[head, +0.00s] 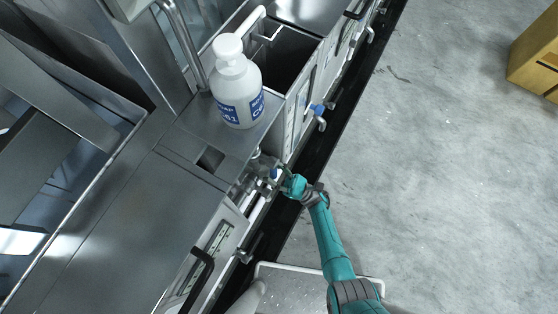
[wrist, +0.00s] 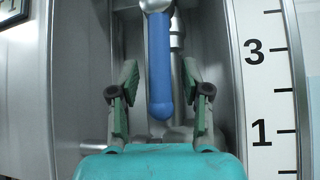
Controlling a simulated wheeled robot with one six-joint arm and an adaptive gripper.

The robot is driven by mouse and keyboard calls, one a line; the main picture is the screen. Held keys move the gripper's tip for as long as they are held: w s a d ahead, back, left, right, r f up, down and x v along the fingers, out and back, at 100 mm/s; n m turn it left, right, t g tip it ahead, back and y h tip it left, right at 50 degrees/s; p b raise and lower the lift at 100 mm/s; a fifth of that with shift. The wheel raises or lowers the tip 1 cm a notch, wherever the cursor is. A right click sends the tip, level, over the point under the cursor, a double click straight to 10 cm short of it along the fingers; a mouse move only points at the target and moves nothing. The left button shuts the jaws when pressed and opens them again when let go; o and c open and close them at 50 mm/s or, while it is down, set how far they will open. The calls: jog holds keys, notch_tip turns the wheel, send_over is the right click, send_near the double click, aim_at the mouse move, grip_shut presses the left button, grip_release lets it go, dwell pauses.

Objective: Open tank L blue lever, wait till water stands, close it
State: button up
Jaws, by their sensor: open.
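In the wrist view a blue lever (wrist: 160,65) hangs straight down from a metal valve fitting (wrist: 157,5). My gripper (wrist: 160,82) is open, with one finger on each side of the lever and a gap on both sides. The lever's rounded lower end is between the fingers. In the head view my gripper (head: 279,179) is at the front of the machine, by the valve, and mostly hides the lever. A level scale (wrist: 258,90) with the numbers 3 and 1 stands right of the lever. No water is clearly visible in it.
A second blue lever (head: 317,108) is on the front farther along. A white pump bottle (head: 237,85) stands on the steel top beside an open tank (head: 285,55). A black handle (head: 205,265) sticks out nearer me.

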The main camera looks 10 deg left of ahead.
jog(key=w+v, duration=0.1)
jog(key=v, duration=0.6)
jog(key=shift+s, duration=0.5)
jog(key=shift+s+d+f, duration=0.1)
jog(key=s+d+r+m+t+h, duration=0.1)
jog(key=s+d+m+t+h, duration=0.4)
jog(key=m, duration=0.5)
jog(key=s+d+r+m+t+h, duration=0.25)
jog(key=m+t+h, duration=0.25)
jog(key=m+h, duration=0.45)
jog(key=s+d+m+t+h, duration=0.4)
jog(key=s+m+t+h, duration=0.1)
jog(key=m, duration=0.7)
jog(key=s+d+r+m+g+h, duration=0.1)
jog(key=s+d+r+m+h, duration=0.1)
jog(key=r+m, duration=0.4)
jog(key=s+d+r+m+g+h, duration=0.2)
jog(key=s+d+r+m, duration=0.1)
jog(key=s+r+m, duration=0.2)
jog(key=s+d+r+m+g+h, duration=0.2)
jog(key=s+d+r+m+h, duration=0.1)
jog(key=r+m, duration=0.6)
jog(key=shift+s, duration=0.6)
